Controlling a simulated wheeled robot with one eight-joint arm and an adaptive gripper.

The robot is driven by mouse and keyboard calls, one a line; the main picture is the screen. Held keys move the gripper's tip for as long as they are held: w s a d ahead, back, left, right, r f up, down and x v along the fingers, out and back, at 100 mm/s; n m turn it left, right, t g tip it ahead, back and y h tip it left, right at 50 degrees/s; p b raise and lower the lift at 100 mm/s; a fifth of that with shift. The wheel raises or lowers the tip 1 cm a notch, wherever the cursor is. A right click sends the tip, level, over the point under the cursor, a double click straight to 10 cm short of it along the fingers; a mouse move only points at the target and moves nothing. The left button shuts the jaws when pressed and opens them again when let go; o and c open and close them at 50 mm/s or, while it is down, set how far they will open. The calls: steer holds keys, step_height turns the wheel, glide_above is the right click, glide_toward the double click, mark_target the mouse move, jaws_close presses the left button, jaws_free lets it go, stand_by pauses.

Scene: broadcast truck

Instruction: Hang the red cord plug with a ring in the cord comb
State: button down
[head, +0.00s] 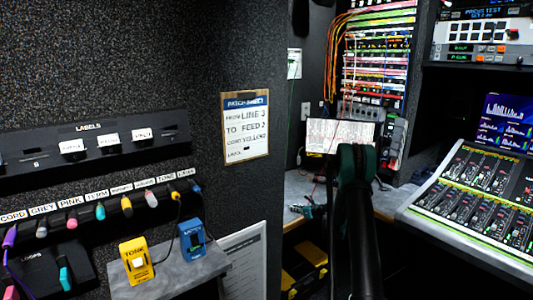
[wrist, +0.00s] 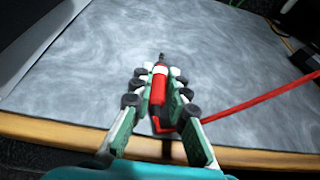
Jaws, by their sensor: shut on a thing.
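In the wrist view, my gripper (wrist: 157,78) is shut on a red plug (wrist: 158,92), with green and white fingers on both sides. The plug's dark metal tip points away from me over a grey worktop. Its red cord (wrist: 262,104) runs off to the right. I cannot make out a ring on it. In the head view, my gripper (head: 311,211) is low over the worktop, partly hidden by my arm; the plug is not clear there. The cord comb (head: 100,206) seems to be the dark labelled rail at left, with several coloured plugs hanging from it.
A grey shelf (head: 168,272) below the rail holds a yellow tone box (head: 136,259) and a blue box (head: 191,240). A patch sheet (head: 245,127) hangs on the wall. The patch panel (head: 377,55) is behind; the mixing desk (head: 480,205) stands at right.

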steer(key=shift+r, duration=0.25)
stand_by(0.3)
steer(key=shift+r, duration=1.05)
steer(key=shift+s+d, duration=0.45)
steer(key=shift+s, duration=0.2)
steer(key=shift+s+d, duration=0.45)
steer(key=shift+s, duration=0.15)
steer(key=shift+r, duration=0.1)
